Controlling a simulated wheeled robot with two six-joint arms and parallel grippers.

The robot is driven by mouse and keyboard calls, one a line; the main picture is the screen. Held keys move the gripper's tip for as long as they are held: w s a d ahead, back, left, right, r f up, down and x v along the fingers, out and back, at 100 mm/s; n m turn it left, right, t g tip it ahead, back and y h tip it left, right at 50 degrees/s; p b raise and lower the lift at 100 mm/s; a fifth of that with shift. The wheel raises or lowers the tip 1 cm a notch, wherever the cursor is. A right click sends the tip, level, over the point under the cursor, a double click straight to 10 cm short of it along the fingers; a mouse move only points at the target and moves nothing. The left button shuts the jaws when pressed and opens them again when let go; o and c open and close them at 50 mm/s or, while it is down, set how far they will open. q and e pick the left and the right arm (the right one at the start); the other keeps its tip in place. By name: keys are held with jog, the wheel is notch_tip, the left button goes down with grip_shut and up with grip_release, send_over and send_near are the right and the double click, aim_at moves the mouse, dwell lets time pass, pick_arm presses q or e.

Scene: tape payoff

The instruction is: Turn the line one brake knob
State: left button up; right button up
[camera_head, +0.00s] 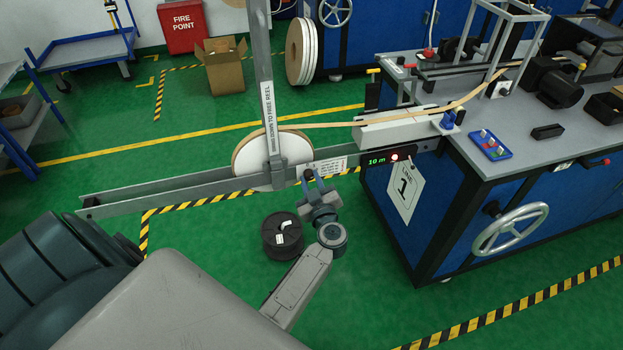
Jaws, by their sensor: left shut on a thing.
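The line one payoff carries a tape reel (252,151), pale and round, in a grey metal frame (150,193). A pale tape (400,119) runs from it to the machine. My left gripper (312,180) is at the right side of the frame, just right of the reel. Its fingers are shut around the brake knob there, which is mostly hidden by the fingers. My right gripper is not in view.
The blue line one machine (423,238) bears a "1" card (405,191), a display (388,159) reading 10 m with a red light, and a handwheel (510,229). A black spool (282,236) lies on the floor beside my left arm. An upright lever (265,90) rises above the reel.

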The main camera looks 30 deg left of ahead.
pick_arm(q)
jog(key=n, duration=0.2)
jog(key=shift+n+p, duration=0.3)
jog(key=shift+f+n, duration=0.1)
jog(key=shift+n, duration=1.5)
jog(key=o, duration=1)
